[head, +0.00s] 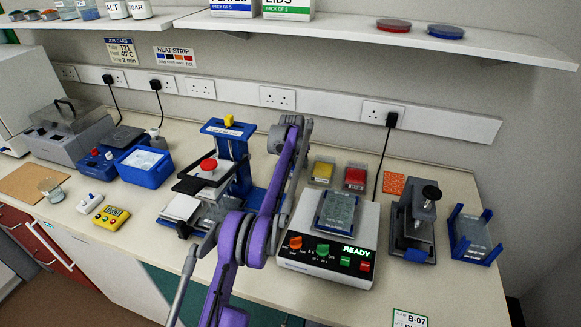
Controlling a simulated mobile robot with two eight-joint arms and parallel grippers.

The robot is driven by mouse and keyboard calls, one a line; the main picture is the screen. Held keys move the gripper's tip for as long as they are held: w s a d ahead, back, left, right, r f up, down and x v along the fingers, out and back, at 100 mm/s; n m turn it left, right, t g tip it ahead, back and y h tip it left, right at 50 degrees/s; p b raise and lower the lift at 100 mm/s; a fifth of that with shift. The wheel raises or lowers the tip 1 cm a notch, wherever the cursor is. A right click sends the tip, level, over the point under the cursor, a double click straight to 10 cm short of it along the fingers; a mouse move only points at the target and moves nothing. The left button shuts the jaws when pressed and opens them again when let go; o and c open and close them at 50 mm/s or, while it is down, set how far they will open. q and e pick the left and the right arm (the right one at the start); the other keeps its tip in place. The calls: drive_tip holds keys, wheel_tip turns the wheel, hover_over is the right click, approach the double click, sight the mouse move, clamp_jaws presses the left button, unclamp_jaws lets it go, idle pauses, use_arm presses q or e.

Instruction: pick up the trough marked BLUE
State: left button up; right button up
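I cannot make out a trough marked BLUE. Two small clear-walled troughs stand side by side behind the white instrument, one with yellow contents (322,171) and one with red contents (355,177). No lettering on them is readable. A purple and grey arm of mine rises from the bottom middle and covers the bench just left of the yellow trough, so anything there is hidden. I cannot see fingertips of either gripper.
The white instrument (326,262) reads READY and carries a blue-framed plate (337,211). A blue-and-black stand (228,148) is left of my arm. A grey press (420,225) and blue holder (473,237) stand right.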

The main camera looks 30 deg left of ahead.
use_arm(q)
drive_tip(key=shift+f, duration=0.25)
idle(0.5)
drive_tip(key=shift+c, duration=0.3)
clamp_jaws()
idle(1.0)
